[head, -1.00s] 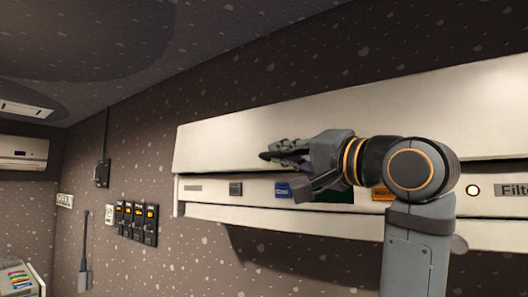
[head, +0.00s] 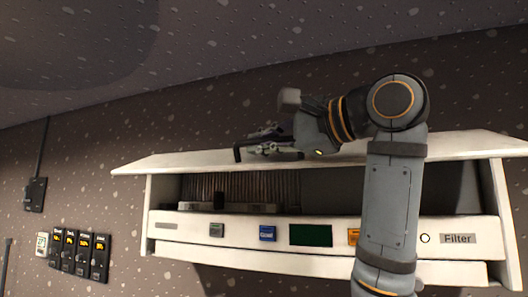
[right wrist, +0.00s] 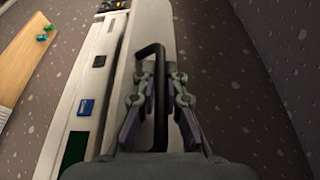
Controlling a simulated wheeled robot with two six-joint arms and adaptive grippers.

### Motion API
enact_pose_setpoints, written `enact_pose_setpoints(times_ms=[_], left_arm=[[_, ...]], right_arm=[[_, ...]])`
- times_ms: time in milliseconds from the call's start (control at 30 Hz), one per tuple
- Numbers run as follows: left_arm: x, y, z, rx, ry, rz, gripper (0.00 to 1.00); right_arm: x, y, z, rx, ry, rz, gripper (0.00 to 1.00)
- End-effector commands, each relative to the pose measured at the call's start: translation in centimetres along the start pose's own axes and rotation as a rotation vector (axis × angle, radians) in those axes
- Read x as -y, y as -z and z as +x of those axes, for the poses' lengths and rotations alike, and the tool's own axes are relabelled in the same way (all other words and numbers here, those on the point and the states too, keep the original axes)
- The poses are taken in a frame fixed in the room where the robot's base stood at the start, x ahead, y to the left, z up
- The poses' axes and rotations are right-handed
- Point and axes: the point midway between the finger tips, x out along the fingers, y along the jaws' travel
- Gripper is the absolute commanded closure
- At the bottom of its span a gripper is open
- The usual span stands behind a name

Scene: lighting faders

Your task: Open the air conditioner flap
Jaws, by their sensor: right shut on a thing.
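The white air conditioner flap (head: 160,162) is swung up, showing as a thin panel above the open front of the unit. A dark slatted interior (head: 270,187) shows beneath it. My right gripper (head: 262,147) is at the flap's edge, shut on a black bar handle (head: 238,154). In the right wrist view the handle (right wrist: 158,58) lies between the fingers, with the flap (right wrist: 163,18) behind it. The fingers partly hide the handle. My left gripper is in neither view.
The unit's front panel (head: 190,231) carries a blue button (head: 267,233), a green display (head: 310,235) and a Filter label (head: 457,239). Black faders (head: 84,252) are on the wall at left. A wooden board (right wrist: 28,52) lies at left in the wrist view.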

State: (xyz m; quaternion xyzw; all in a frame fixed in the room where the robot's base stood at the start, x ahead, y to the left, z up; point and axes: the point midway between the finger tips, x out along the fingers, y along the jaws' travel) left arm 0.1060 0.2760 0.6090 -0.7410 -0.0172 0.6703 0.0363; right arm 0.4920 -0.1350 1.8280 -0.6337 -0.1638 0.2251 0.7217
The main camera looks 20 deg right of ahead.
Motion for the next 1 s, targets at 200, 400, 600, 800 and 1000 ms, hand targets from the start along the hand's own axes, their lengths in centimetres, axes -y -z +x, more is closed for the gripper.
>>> enact_pose_setpoints(times_ms=[200,400,600,800,1000], left_arm=[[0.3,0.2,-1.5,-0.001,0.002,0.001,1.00],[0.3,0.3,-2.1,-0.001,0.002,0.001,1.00],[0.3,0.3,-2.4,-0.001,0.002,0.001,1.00],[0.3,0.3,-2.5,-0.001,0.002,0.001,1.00],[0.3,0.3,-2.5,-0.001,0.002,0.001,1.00]], right_arm=[[2.4,-0.3,-0.1,0.001,-0.056,0.140,1.00],[3.5,-0.2,0.0,0.000,-0.092,0.226,1.00],[4.0,-0.2,0.0,0.001,-0.109,0.270,1.00],[4.0,-0.1,0.1,0.001,-0.115,0.284,1.00],[4.0,-0.1,0.1,0.001,-0.115,0.284,1.00]])
